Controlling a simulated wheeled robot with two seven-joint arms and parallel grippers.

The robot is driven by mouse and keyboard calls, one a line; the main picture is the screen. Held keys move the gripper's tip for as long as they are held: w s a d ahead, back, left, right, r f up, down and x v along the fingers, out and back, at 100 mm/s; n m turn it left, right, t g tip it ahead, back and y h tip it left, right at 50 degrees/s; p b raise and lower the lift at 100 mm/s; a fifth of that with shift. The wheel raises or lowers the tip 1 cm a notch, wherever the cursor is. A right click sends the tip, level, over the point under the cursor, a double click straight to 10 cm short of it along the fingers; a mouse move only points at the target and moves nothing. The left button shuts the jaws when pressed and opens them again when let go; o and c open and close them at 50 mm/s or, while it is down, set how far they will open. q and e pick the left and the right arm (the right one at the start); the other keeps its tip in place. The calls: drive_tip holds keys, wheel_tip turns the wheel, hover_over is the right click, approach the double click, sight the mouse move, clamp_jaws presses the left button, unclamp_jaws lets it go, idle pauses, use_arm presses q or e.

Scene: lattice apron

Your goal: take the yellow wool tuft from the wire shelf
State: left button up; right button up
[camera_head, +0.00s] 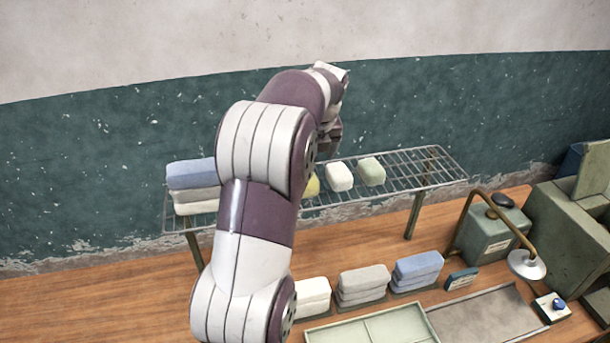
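The yellow wool tuft (313,187) lies on the wire shelf (425,167) in the head view. My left arm covers most of it, and only its right side shows. My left arm rises from the lower left and reaches over the shelf. The end of that arm, with my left gripper (332,138), is above and slightly right of the yellow tuft. The fingers are mostly hidden behind the arm, so their opening and any contact cannot be made out. My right gripper is not in view.
A white tuft (339,176) and a pale green tuft (372,171) lie right of the yellow one. A folded stack (192,187) sits at the shelf's left end. Below are more folded stacks (362,284), a tray (375,329) and a lamp (526,264). The shelf's right end is bare.

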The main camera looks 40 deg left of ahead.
use_arm(q)
drive_tip(key=f+p, duration=0.1)
drive_tip(key=f, duration=0.1)
drive_tip(key=w+f+p, duration=0.1)
drive_tip(key=f, duration=0.1)
drive_tip(key=shift+f, duration=0.45)
drive_tip(key=a+f+p, duration=0.2)
drive_tip(key=p, duration=0.1)
drive_tip(key=shift+w+f, duration=0.2)
drive_tip(key=x, duration=0.3)
drive_tip(key=shift+w+p, duration=0.1)
drive_tip(key=shift+p, duration=0.3)
drive_tip(key=shift+f, duration=0.1)
drive_tip(key=shift+d, duration=0.2)
drive_tip(key=shift+c, duration=1.3)
drive_tip(key=c, duration=0.9)
drive_tip(key=shift+o, duration=0.2)
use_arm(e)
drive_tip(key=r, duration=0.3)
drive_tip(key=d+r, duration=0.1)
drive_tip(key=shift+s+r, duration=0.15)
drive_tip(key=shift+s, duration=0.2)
